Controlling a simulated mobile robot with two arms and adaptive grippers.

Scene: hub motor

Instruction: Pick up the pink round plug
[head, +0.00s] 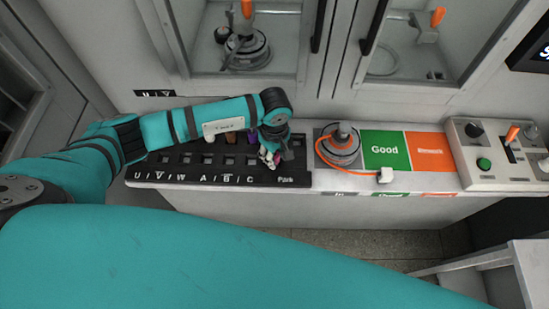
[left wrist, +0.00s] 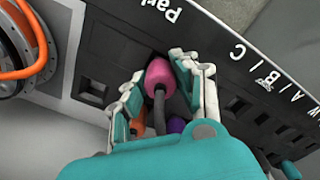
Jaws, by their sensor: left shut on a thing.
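The pink round plug (left wrist: 160,73) shows in the left wrist view, standing at the black socket panel (left wrist: 92,60) with its dark cable running back toward my wrist. My left gripper (left wrist: 158,85) has a finger on each side of it and is shut on it. In the head view my left gripper (head: 268,157) is over the right part of the socket panel (head: 150,184), near the "Park" label. The plug is mostly hidden there by the gripper. I cannot tell whether the plug is still seated in its socket. My right gripper is not in view.
A purple plug (left wrist: 177,125) and an orange plug (left wrist: 137,127) are close beside the gripper. A hub motor (head: 340,147) with an orange cable stands right of the panel. Green "Good" (head: 385,150) and orange (head: 430,150) areas and a control box (head: 490,155) lie further right.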

